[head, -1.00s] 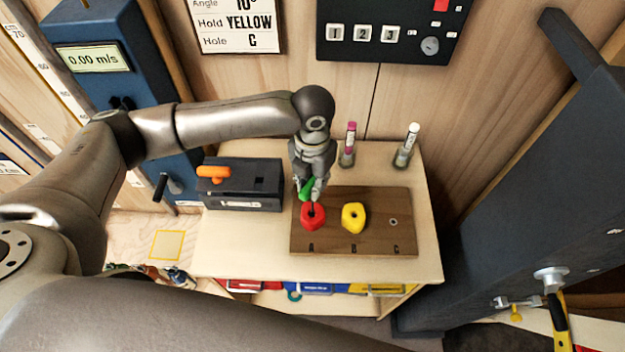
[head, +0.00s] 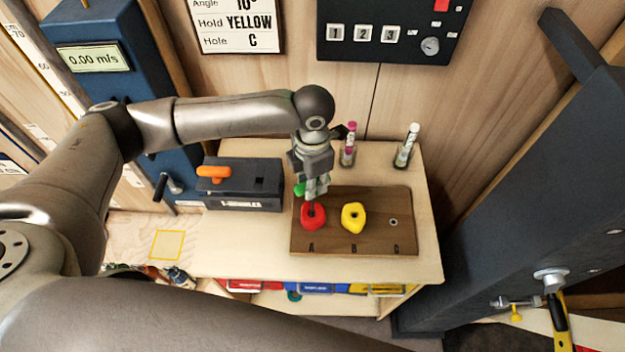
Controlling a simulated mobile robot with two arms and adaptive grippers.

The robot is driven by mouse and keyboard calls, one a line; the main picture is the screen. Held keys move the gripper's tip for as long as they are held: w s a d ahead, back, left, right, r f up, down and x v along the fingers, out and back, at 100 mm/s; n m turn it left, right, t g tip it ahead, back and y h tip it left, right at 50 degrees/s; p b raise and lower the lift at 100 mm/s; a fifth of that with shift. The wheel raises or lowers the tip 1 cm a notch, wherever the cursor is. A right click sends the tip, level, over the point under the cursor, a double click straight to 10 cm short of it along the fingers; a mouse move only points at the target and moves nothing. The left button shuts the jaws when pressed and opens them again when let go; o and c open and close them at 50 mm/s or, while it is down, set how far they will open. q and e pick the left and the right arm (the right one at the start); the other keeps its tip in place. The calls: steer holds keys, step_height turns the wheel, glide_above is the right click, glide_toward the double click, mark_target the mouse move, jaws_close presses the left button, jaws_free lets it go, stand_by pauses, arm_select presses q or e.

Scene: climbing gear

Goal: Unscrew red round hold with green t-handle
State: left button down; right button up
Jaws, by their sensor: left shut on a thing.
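The red round hold (head: 313,217) sits at the spot marked A on the brown wooden board (head: 375,243). My left gripper (head: 314,190) is above it, shut on the green t-handle (head: 299,189). Only a bit of the green handle shows beside the fingers. Its dark shaft points down to the middle of the red hold; whether it is seated in the bolt is too small to tell. My right gripper does not show.
A yellow hold (head: 353,216) sits at B, and C has a bare hole (head: 393,222). A dark t-handle box (head: 243,190) with an orange handle (head: 213,172) stands left of the board.

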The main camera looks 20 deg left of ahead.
arm_select(q)
steer(key=shift+f, duration=0.65)
steer(key=shift+f+b, duration=0.35)
steer(key=shift+f, duration=0.45)
steer(key=shift+r+n+p, duration=0.1)
steer(key=shift+n+p, duration=0.4)
steer(key=shift+n, duration=2)
steer(key=n, duration=0.5)
steer(key=shift+n, duration=0.4)
